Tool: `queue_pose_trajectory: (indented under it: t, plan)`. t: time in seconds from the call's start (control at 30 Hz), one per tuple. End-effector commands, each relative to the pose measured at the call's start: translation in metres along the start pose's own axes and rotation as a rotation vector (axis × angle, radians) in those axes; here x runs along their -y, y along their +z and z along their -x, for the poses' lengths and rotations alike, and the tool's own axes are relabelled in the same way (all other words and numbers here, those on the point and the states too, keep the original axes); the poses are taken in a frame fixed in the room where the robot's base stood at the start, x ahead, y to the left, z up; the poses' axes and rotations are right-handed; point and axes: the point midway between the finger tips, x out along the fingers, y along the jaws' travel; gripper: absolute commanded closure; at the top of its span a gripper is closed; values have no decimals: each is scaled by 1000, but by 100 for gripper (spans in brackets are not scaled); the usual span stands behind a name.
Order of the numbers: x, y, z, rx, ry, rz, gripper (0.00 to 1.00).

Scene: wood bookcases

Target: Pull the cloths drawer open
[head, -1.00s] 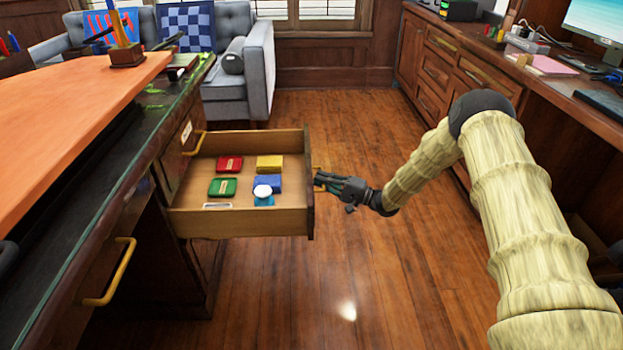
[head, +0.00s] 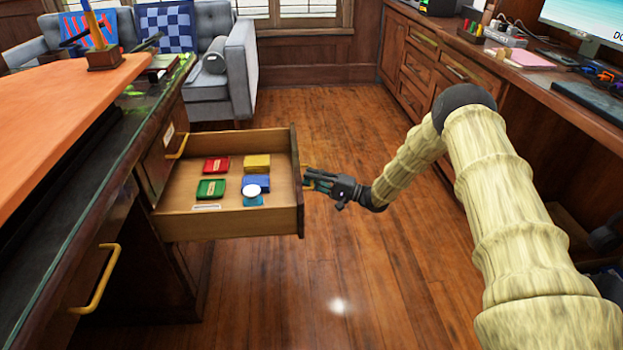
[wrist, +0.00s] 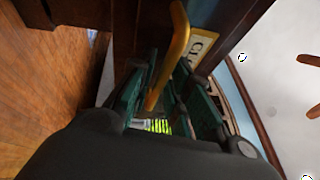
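The cloths drawer (head: 228,226) stands pulled well out of the desk on the left in the head view. Inside lie a red packet (head: 216,165), a green one (head: 211,188), a yellow one (head: 257,163) and a blue one (head: 257,182), with a white round item (head: 251,191) by the blue one. My gripper (head: 312,182) is at the outer side of the drawer front. In the wrist view the yellow handle (wrist: 171,60) passes between the fingers, which look shut on it. A label (wrist: 204,45) beginning "CL" shows beside the handle, partly hidden.
Another drawer with a yellow handle (head: 97,280) is closed at the near left. A second closed desk drawer (head: 160,165) sits beside the open one. A grey sofa (head: 225,85) stands behind. The wooden floor (head: 370,270) between desk and right-hand counter (head: 520,75) is clear.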

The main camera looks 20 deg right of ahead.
Motion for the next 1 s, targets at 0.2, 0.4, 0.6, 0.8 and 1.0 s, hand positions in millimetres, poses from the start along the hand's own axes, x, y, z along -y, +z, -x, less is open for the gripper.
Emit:
queue_pose_trajectory:
  t: [0.2, 0.4, 0.6, 0.8, 1.0]
  plan:
    - [0, -1, 29, -2, 1, 0, 81]
    - [-1, 0, 67, -2, 1, -1, 81]
    - [-1, -1, 98, -2, 1, 0, 81]
    - [-1, 0, 114, -1, 1, 0, 81]
    - [-1, 0, 118, -1, 1, -1, 81]
